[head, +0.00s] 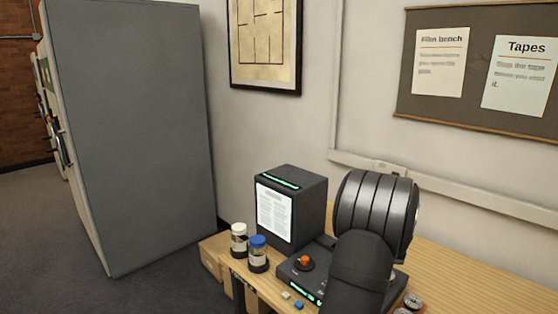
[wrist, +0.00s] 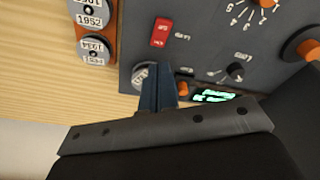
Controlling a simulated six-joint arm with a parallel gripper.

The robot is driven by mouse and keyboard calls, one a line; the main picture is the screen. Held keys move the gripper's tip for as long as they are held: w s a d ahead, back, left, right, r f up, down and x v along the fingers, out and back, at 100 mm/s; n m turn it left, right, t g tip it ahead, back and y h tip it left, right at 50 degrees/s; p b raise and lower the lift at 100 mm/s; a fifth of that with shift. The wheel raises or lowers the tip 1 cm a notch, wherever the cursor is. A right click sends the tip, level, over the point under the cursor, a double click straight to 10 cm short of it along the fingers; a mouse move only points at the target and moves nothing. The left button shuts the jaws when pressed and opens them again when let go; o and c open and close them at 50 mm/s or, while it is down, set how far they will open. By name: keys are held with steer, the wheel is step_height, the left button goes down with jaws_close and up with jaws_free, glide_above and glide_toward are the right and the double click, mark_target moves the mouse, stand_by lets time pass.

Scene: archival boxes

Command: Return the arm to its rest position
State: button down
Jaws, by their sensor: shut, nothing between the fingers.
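My gripper (wrist: 157,72) shows in the wrist view, its two dark blue fingers together with nothing between them. The fingertips are over the lower edge of a dark control panel (wrist: 200,55), close to a silver round part (wrist: 141,76). I cannot tell whether they touch it. In the head view my dark arm stands over the right part of the bench, and the gripper is hidden there.
The wrist view shows a red switch (wrist: 160,32), a lit green display (wrist: 212,96) and two labelled round lids (wrist: 95,51). In the head view, a screen unit (head: 313,212), a white-lidded jar (head: 239,239) and a blue-lidded jar (head: 258,254) stand on the wooden bench (head: 470,280). A grey cabinet (head: 135,130) stands left.

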step_height(320, 180, down, 5)
steer(key=shift+f, duration=0.15)
steer(key=s+a+r+n, duration=0.1)
steer(key=r+n, duration=0.3)
steer(key=r, duration=0.6)
steer(key=s+a+r+n+h, duration=0.1)
steer(key=s+a+r+n, duration=0.1)
steer(key=r+n, duration=0.3)
steer(key=shift+s+a+r, duration=0.2)
steer(key=shift+a+r, duration=0.15)
steer(key=shift+r, duration=2.05)
